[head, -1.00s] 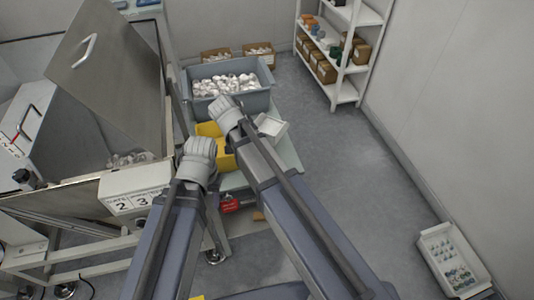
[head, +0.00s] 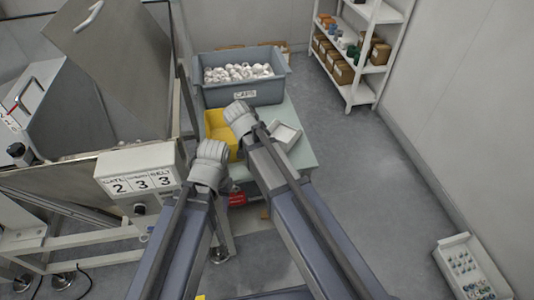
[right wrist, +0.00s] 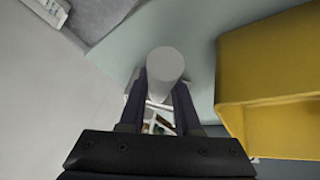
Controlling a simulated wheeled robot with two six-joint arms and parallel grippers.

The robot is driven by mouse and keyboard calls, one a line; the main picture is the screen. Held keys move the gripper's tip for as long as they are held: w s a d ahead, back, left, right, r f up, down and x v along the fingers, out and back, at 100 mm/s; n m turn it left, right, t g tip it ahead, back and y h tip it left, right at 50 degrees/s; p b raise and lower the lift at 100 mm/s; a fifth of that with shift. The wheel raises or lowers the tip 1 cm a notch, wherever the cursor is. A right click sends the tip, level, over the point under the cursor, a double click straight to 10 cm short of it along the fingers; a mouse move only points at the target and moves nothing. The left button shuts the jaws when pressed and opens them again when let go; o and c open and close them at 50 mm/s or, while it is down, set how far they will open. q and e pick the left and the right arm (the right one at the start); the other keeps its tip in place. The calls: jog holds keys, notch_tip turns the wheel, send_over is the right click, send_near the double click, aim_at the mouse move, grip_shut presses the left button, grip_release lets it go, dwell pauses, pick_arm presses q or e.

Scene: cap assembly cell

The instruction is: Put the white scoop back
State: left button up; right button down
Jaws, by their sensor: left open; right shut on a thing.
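The white scoop (head: 285,135) shows as a shallow open pan just right of my right gripper (head: 238,108) in the head view. In the right wrist view my right gripper (right wrist: 160,95) is shut on a pale round handle (right wrist: 165,64), seen nearly end-on, which I take as the scoop's. The scoop is over the pale green table (head: 300,155); I cannot tell whether it touches it. My left gripper (head: 212,148) is empty and open, to the left and nearer me, beside the yellow bin. Its fingertips are mostly hidden.
A yellow bin (head: 215,122) stands left of my right gripper; it also shows in the right wrist view (right wrist: 265,70). Behind is a grey-blue bin (head: 243,95) of white caps. A machine with a counter box (head: 140,172) is on the left.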

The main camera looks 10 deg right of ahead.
jog(key=shift+f, duration=0.7)
pick_arm(q)
jog(key=shift+f, duration=0.6)
pick_arm(e)
jog(key=shift+r, duration=0.15)
pick_arm(q)
jog(key=shift+f, duration=0.1)
pick_arm(e)
jog(key=c, duration=1.1)
grip_release()
jog(key=shift+f+b, duration=0.2)
jog(key=shift+b, duration=0.1)
jog(key=shift+o, duration=1)
jog(key=shift+r, duration=0.1)
